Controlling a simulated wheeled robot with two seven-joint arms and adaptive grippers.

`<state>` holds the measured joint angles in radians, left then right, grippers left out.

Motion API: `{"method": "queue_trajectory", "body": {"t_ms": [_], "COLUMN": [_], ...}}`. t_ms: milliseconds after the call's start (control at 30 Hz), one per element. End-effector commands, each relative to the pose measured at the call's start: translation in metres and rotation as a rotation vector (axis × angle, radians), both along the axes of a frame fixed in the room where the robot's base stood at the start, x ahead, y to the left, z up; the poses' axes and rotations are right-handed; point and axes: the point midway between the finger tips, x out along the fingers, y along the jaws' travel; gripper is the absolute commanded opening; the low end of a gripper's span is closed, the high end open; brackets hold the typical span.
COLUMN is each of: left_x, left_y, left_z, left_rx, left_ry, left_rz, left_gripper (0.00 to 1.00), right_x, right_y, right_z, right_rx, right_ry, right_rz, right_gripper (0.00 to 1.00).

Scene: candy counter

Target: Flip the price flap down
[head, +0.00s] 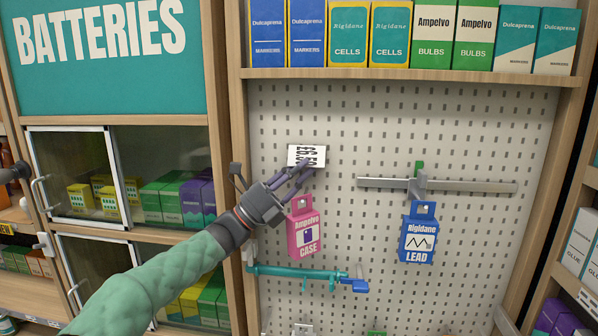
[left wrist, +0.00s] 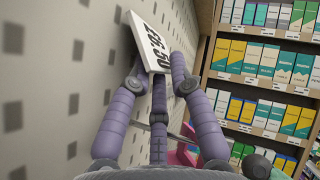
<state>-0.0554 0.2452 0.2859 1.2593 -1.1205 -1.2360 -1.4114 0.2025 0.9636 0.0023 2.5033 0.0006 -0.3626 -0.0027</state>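The price flap (head: 306,155) is a small white card with black price digits, in front of the pegboard above the pink Ampelvo case packet (head: 304,238). Its digits look upside down in the head view. In the left wrist view the flap (left wrist: 149,42) stands tilted between the fingers, its digits partly hidden. My right gripper is not in view.
A blue Rigidane packet (head: 417,237) hangs right of the flap, below a grey bar (head: 460,186). A teal bar (head: 300,271) is below the pink packet. Boxes (head: 345,35) stand on the shelf above. The pegboard (head: 470,120) between is mostly clear.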

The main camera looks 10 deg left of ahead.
Motion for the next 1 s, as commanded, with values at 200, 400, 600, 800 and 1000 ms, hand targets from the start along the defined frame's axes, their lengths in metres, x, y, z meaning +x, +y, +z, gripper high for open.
{"method": "queue_trajectory", "body": {"t_ms": [200, 400, 600, 800, 1000], "left_x": [-0.002, -0.013, -0.028, -0.038, -0.043], "left_y": [0.006, 0.029, 0.057, 0.077, 0.085], "left_z": [-0.005, -0.025, -0.049, -0.066, -0.073], "left_rx": [0.001, 0.001, 0.0, 0.0, 0.0], "left_ry": [0.0, 0.004, 0.003, 0.001, 0.0], "left_rz": [0.001, 0.004, 0.003, 0.002, 0.0], "left_gripper": [0.21, 0.21, 0.21, 0.21, 0.21], "right_x": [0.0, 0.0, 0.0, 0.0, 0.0], "right_y": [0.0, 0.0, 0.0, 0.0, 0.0], "right_z": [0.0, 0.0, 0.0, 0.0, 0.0], "right_rx": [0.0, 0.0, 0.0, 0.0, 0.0], "right_ry": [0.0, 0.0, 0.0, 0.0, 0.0], "right_rz": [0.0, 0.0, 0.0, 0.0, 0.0], "right_gripper": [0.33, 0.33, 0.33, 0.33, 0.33]}}
